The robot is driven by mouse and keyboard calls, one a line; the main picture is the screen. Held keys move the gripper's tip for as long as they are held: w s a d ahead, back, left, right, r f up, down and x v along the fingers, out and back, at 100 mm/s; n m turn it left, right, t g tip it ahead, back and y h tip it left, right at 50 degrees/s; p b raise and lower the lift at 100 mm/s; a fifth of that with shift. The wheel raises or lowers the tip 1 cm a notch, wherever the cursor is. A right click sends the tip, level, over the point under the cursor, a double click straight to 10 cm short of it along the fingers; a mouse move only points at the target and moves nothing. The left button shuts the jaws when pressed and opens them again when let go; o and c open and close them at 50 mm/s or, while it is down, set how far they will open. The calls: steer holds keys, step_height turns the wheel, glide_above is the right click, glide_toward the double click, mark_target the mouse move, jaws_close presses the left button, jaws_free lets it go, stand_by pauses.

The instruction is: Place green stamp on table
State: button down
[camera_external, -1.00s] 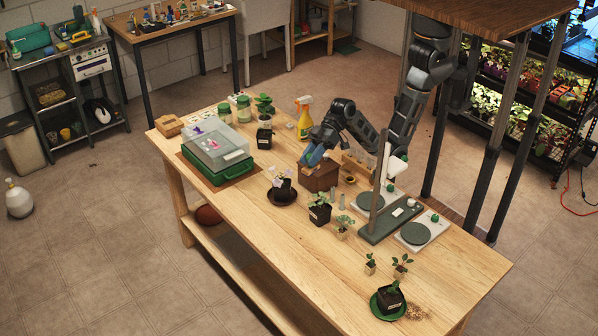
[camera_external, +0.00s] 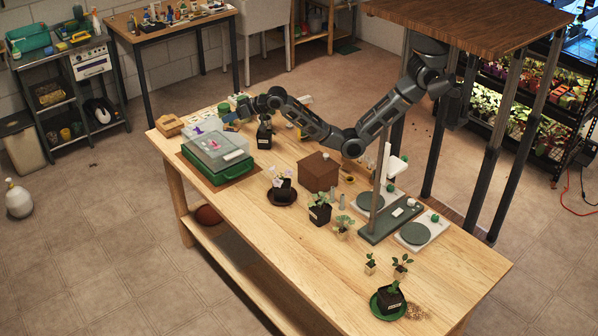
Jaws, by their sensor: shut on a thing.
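The wooden table (camera_external: 455,258) stands in the middle of the view. My gripper (camera_external: 232,117) is over its far left part, by the glass jars and behind the clear-lidded green case. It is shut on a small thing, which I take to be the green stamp. The stamp's shape is too small and too covered by the fingers to make out. I cannot tell whether it touches the tabletop.
The green case (camera_external: 217,160), a potted plant (camera_external: 264,136) and a brown box (camera_external: 318,174) stand near my arm. A grey stand (camera_external: 392,222), scales and several seedlings occupy the right half. Bare wood lies along the front edge and at the right end.

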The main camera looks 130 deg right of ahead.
steer(key=s+d+r+m+g+h+b, duration=0.1)
steer(key=s+d+m+g, duration=0.1)
steer(key=s+d, duration=0.45)
steer(key=s+d+r+m+g+h+b, duration=0.1)
steer(key=s+d+m+g+b, duration=0.2)
steer(key=d, duration=0.7)
steer(key=s+d+r+m+g+h, duration=0.1)
steer(key=s+d+r+m+g, duration=0.1)
steer(key=s+d, duration=0.5)
steer(key=shift+g, duration=0.3)
steer(key=f, duration=0.9)
steer(key=d+f, duration=0.1)
steer(key=f, duration=1.8)
steer(key=shift+w+d, duration=0.25)
steer(key=shift+w, duration=0.1)
steer(key=shift+f, duration=0.1)
steer(key=c, duration=0.8)
jaws_free()
